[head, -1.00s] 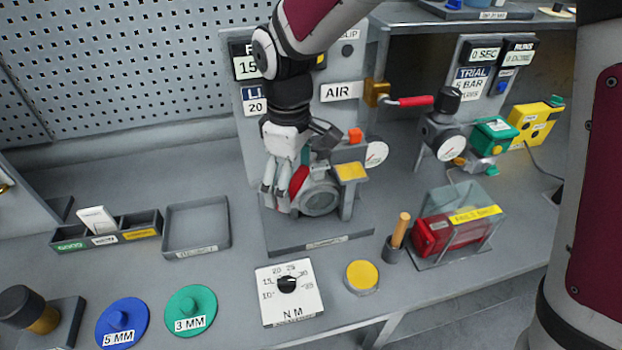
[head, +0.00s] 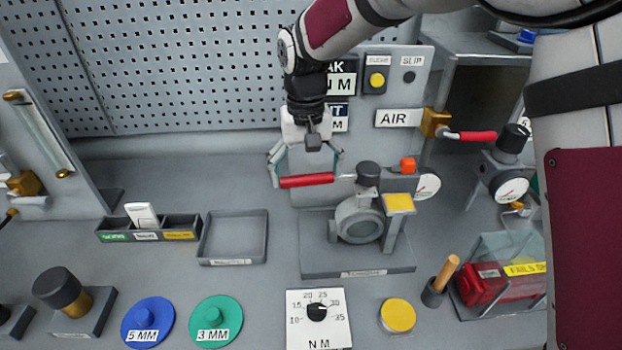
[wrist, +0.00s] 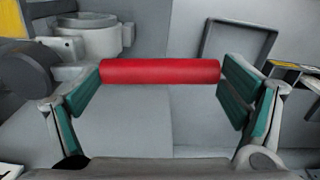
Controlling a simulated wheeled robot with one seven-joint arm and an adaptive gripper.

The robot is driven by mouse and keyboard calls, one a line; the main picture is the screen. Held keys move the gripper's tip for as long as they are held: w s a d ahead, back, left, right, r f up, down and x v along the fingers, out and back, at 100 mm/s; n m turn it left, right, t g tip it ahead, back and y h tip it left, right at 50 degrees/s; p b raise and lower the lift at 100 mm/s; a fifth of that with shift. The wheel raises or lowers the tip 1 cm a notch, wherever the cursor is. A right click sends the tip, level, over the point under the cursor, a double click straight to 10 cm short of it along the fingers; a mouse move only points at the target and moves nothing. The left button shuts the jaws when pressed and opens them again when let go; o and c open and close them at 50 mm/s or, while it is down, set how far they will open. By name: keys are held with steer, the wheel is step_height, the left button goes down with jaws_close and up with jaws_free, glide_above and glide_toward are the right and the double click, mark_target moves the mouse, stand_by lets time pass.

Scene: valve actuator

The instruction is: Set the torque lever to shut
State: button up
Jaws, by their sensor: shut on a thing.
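The torque lever is a red-handled bar (head: 306,181) that points left from a dark round hub (head: 368,175) on top of the grey valve body (head: 360,218). My gripper (head: 306,178) is shut on the red handle, with one finger pad at each end of it. In the wrist view, the red handle (wrist: 160,71) spans the whole gap between the green pads. The grey valve ring (wrist: 92,38) shows at upper left there. The valve stands on a grey base plate (head: 340,257).
An empty grey tray (head: 262,240) lies left. A torque dial card (head: 335,335) and a yellow button (head: 398,316) are in front.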

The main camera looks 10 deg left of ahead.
steer(key=shift+w+a+f+m, duration=0.15)
steer(key=shift+w+f+m, duration=0.15)
steer(key=shift+m, duration=0.2)
steer(key=shift+w, duration=0.1)
steer(key=o, duration=1.4)
steer(key=shift+r, duration=0.1)
steer(key=shift+w+r, duration=0.1)
steer(key=shift+r, duration=0.25)
step_height(320, 180, up, 11)
steer(key=shift+r, duration=0.15)
